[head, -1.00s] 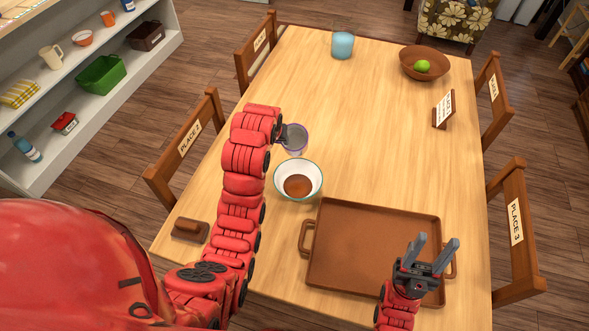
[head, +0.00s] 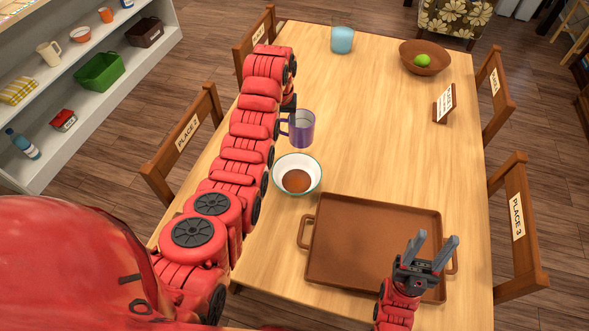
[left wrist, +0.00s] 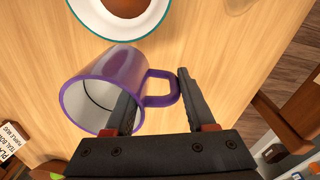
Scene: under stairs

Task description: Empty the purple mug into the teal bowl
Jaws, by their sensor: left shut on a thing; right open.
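The purple mug (head: 302,130) looks upright just behind the bowl in the head view; I cannot tell whether it touches the table. In the left wrist view the mug (left wrist: 98,88) shows a pale inside with no contents visible. My left gripper (left wrist: 155,88) is shut on the mug at its handle, one finger on either side; in the head view the arm mostly hides it. The teal bowl (head: 298,163), white inside with a teal rim, stands on the table with brown contents in its bottom. It also shows in the left wrist view (left wrist: 93,14). My right gripper (head: 432,252) is open and empty above the tray.
A brown tray (head: 345,245) lies at the table's front right. A light blue cup (head: 342,40), a brown bowl (head: 412,52) with a green fruit (head: 422,61) and a small sign (head: 445,104) stand farther back. The middle of the table (head: 385,130) is clear. Chairs surround the table.

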